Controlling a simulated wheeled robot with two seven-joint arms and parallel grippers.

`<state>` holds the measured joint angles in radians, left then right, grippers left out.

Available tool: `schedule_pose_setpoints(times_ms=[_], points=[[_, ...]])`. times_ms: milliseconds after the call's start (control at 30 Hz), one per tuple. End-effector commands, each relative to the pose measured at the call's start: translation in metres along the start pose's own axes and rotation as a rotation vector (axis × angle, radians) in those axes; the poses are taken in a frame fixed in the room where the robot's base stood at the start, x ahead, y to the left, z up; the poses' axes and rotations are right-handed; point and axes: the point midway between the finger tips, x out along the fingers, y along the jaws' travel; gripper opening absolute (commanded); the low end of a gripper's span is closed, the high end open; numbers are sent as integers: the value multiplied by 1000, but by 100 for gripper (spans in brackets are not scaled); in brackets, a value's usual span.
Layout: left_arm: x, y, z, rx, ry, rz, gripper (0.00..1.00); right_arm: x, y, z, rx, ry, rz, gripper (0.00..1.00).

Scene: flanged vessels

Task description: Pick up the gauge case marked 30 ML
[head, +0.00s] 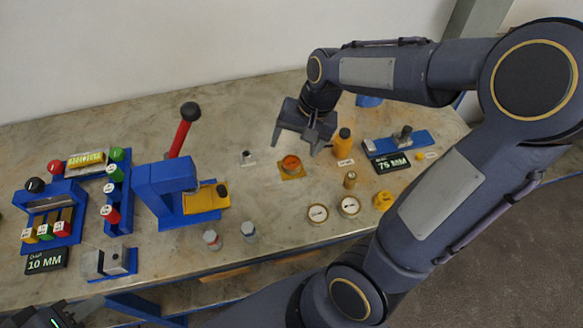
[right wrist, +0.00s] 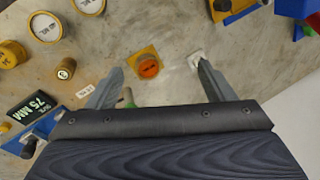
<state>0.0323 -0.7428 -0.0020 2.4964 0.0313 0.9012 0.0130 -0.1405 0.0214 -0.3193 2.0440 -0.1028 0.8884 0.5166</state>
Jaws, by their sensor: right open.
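Two round gauge cases with pale faces and brass rims lie side by side near the table's front: a left one (head: 317,213) and a right one (head: 349,206). In the right wrist view the right one (right wrist: 45,26) shows whole and the left one (right wrist: 89,5) is cut by the top edge. Their markings are too small to read surely. My right gripper (head: 294,145) is open and empty, behind both cases, above the table near an orange-topped pot (head: 291,164). My left gripper (head: 45,316) is only partly in view at the bottom left corner; its jaws are unclear.
A small brass piece (head: 350,180), a yellow cap (head: 383,200) and an orange bottle (head: 343,142) stand near the cases. A blue fixture (head: 405,142) with a 75 MM sign is at the right.

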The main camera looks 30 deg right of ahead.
Motion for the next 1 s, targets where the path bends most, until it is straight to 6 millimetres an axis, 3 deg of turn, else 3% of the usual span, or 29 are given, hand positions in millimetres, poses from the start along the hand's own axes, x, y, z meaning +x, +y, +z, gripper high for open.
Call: schedule_pose_setpoints(times_ms=[33, 100, 333, 767, 1000], points=[[6, -2, 3, 0, 0, 0, 36, 21, 1, -14, 39, -10, 50, 75], [9, -4, 4, 0, 0, 0, 36, 40, 2, -31, 94, -8, 112, 75], [14, -7, 7, 0, 0, 0, 36, 83, 6, -68, 207, 26, 256, 75], [13, -6, 6, 0, 0, 0, 36, 122, 17, -74, 228, 35, 288, 75], [9, -4, 5, 0, 0, 0, 36, 156, 27, -75, 229, 34, 288, 75]])
